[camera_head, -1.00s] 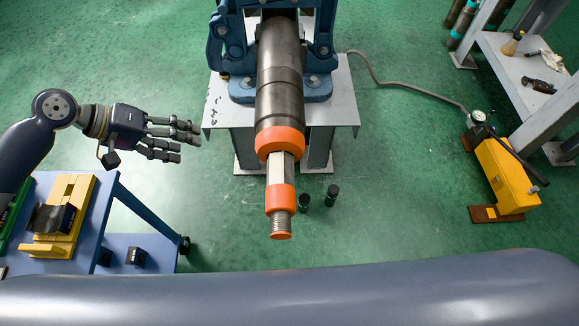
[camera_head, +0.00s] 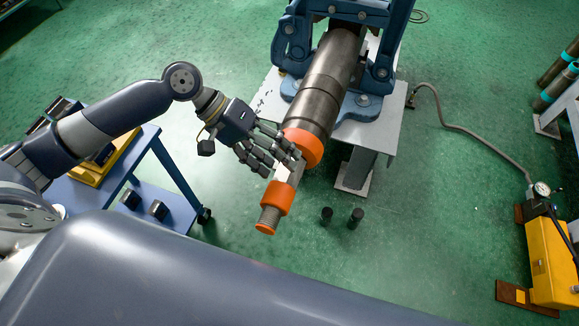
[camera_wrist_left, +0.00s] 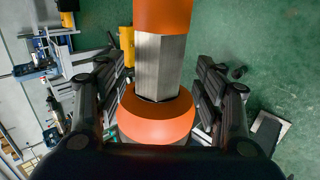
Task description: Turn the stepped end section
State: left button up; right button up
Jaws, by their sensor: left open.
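The stepped end section (camera_head: 276,196) sticks out of the front of a thick dark pipe (camera_head: 325,85). It has a wide orange collar, a bare silver flat-sided length, a second orange band and a threaded tip with an orange cap. My left gripper (camera_head: 284,158) is open beside the wide collar and partly covers the silver length. In the left wrist view, the silver length (camera_wrist_left: 158,68) and collar lie between the two rows of fingers (camera_wrist_left: 156,92). Gaps show beside the silver length; contact at the collar cannot be told. My right gripper is not in view.
The blue pipe vise (camera_head: 381,50) stands on a grey stand (camera_head: 392,125). Two small dark cylinders (camera_head: 356,217) stand on the green floor below the tip. A blue cart (camera_head: 166,185) is at the left. A yellow pump (camera_head: 552,262) with a hose is at the right.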

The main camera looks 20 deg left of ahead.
pick_arm(q)
jog(key=shift+x, duration=2.1)
jog(key=shift+r, duration=0.1)
jog(key=c, duration=1.1)
